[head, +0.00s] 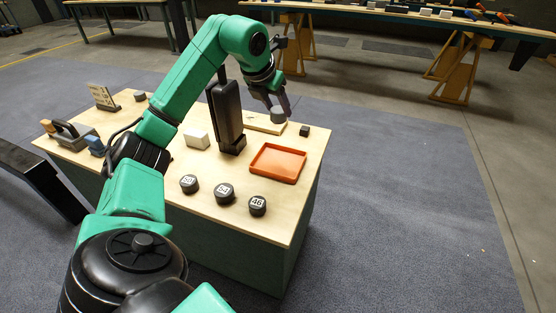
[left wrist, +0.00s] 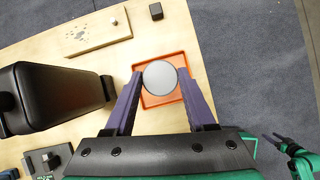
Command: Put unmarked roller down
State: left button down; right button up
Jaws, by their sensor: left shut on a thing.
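My left gripper (head: 279,104) is shut on a plain grey roller (head: 278,115), held near the far edge of the table. In the left wrist view its round grey face (left wrist: 160,77) shows no mark, between the fingertips of the left gripper (left wrist: 160,80). The orange tray (head: 277,163) lies on the table, empty in the head view. It shows behind the roller in the left wrist view (left wrist: 160,102). My right gripper (left wrist: 273,141) is small at the right edge of the left wrist view, fingers apart, with nothing seen between them.
Three dark rollers with white number labels (head: 224,192) stand along the near edge. A black upright device (head: 226,115), a white block (head: 196,139), a pale wooden board (head: 262,124) and a small dark cube (head: 305,131) are around the tray. Another grey roller (head: 139,96) stands far left.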

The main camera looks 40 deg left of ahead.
pick_arm(q)
notch_tip(320, 180, down, 16)
jog(key=b, duration=0.5)
pick_arm(e)
notch_tip(320, 180, up, 14)
jog(key=w+a, duration=0.2)
jog(key=shift+a+y, duration=0.15)
jog(key=shift+y, duration=0.25)
pick_arm(q)
jog(key=shift+c, duration=1.1)
grip_release()
jog(key=shift+r, duration=0.1)
